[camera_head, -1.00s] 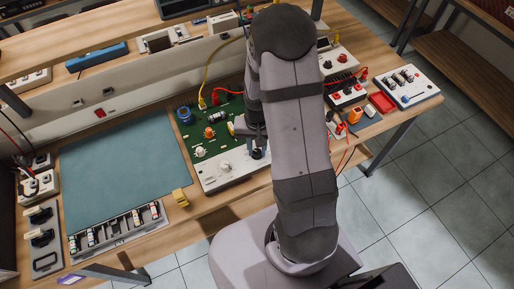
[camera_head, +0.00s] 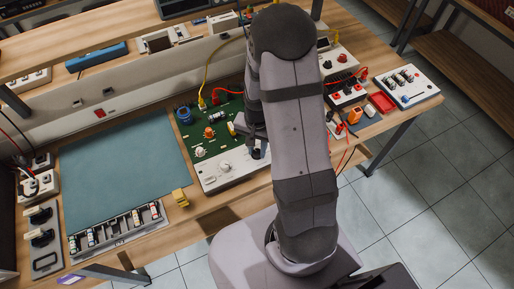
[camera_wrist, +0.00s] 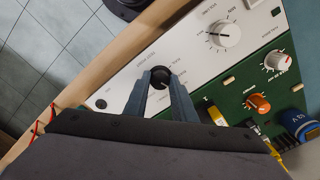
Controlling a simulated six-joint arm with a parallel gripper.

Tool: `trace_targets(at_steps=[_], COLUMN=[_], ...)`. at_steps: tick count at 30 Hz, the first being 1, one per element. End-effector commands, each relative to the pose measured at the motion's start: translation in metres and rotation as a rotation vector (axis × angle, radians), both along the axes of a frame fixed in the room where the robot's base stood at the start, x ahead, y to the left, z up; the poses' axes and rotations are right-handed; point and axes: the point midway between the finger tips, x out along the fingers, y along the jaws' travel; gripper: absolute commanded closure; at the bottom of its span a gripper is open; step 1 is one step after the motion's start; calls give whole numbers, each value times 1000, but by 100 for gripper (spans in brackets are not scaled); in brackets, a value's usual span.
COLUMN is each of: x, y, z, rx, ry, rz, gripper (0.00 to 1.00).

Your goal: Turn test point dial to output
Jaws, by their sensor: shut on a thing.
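The black dial (camera_wrist: 160,74) sits on the white panel strip of the green circuit board unit, with small printed labels around it that are too small to read surely. My gripper (camera_wrist: 161,84) is shut on this dial, with one finger on each side of it. A small light mark shows on the dial's face, but its exact setting is hard to tell. In the head view my gripper (camera_head: 257,148) is over the right end of the white panel (camera_head: 213,182), and my arm hides part of the board there.
A larger white knob (camera_wrist: 223,34), a smaller white knob (camera_wrist: 278,61) and an orange knob (camera_wrist: 259,103) stand near the dial. A yellow part (camera_wrist: 284,142) and blue cylinder (camera_wrist: 298,121) stand on the board. The teal mat (camera_head: 120,165) is clear.

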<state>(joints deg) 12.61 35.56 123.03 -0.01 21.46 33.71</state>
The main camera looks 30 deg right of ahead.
Motion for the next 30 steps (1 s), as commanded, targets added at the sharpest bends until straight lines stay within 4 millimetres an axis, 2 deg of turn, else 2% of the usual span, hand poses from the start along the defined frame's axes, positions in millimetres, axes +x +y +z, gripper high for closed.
trace_targets(at_steps=[1,2,3,4,17,30], x=[1,1,1,1,1,1], y=[0,0,0,0,0,0], z=[1,1,1,1,5,50], rx=[-1,-1,-1,-1,-1,-2], ry=[-4,-4,-4,-4,-2,-6], rz=[0,0,1,1,1,1], gripper=[99,69,60,57,57,57])
